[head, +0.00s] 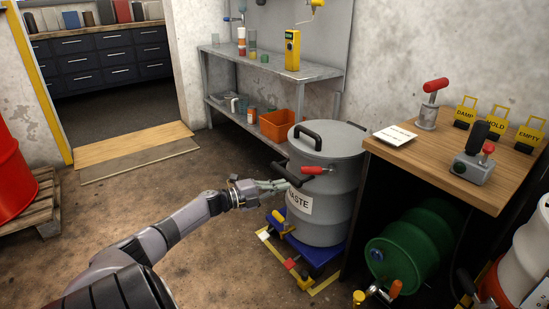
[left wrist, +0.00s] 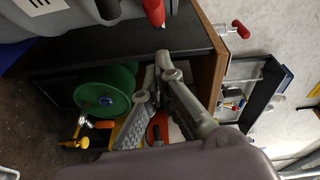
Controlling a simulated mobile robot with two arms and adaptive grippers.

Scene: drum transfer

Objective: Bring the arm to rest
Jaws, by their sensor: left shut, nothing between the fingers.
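My left arm (head: 165,235) reaches in from the lower left of the head view. Its gripper (head: 282,184) is shut and empty, in front of the grey waste drum (head: 335,208) at its left side. I cannot tell whether it touches the drum. In the left wrist view the shut fingers (left wrist: 162,62) show in the middle, with part of the drum (left wrist: 70,20) at the top left. My right gripper is not in view.
The drum stands on a blue platform (head: 322,257) with yellow floor marking. A wooden-topped bench (head: 440,165) is at the right, with a green drum (head: 412,245) lying below. A grey shelf (head: 275,72) is behind. A red drum (head: 12,175) on a pallet is at the left. Open floor lies left of my gripper.

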